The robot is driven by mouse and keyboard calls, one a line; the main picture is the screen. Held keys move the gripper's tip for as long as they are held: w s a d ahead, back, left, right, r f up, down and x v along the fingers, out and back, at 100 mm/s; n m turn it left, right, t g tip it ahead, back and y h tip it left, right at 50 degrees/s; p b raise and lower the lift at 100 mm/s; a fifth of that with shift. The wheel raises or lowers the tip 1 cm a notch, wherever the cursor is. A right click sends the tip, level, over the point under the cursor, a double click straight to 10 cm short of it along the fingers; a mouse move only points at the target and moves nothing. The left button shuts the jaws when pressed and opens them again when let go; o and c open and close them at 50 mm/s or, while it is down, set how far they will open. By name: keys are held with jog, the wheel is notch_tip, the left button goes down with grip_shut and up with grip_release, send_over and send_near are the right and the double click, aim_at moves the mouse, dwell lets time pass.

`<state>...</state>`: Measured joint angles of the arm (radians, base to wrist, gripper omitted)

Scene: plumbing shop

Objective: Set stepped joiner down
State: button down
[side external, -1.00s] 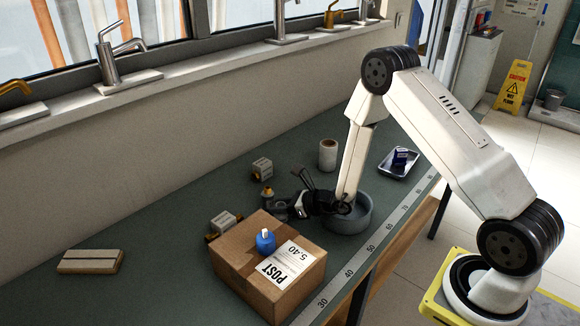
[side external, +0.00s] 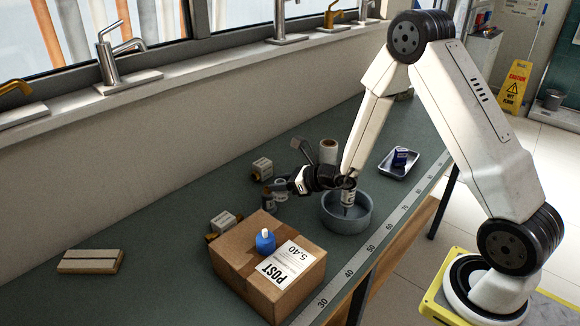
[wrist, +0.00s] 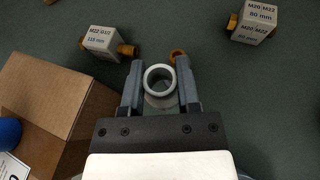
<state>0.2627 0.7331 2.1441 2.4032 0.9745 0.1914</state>
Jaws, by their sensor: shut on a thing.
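The stepped joiner is a grey, hollow, round piece; in the wrist view the joiner (wrist: 160,98) shows its open end between my two fingers, with a wider grey part below the rim. My gripper (wrist: 160,75) is shut on it, one finger on each side. In the side view my gripper (side external: 284,186) is over the bench, beyond the cardboard box and left of the round basin. The joiner's outline is hard to pick out there among the dark fingers and nearby small grey parts. Its underside is hidden, so I cannot tell whether it touches the bench.
A brass-coloured end (wrist: 177,56) shows close beyond the right finger. Two labelled fittings lie nearby, one (wrist: 103,43) left and one (wrist: 255,22) right. The cardboard box (side external: 238,258), basin (side external: 347,226), white roll (side external: 328,148) and tray (side external: 413,171) surround the spot. The left bench is mostly clear.

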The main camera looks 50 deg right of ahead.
jog(key=shift+r, duration=1.1)
jog(key=shift+w, duration=0.1)
jog(key=w+r, duration=0.3)
jog(key=w, duration=0.6)
jog(key=shift+a+r, duration=0.15)
jog(key=shift+a, duration=0.1)
jog(key=w+f, duration=0.2)
jog(key=w, duration=0.2)
jog(key=w+f, duration=0.3)
jog(key=w, duration=0.1)
jog(key=w+f, duration=0.3)
jog(key=w, duration=0.1)
jog(key=shift+w+d+f, duration=0.1)
jog(key=shift+d, duration=0.1)
jog(key=shift+w+f, duration=0.65)
jog(key=shift+f, duration=0.1)
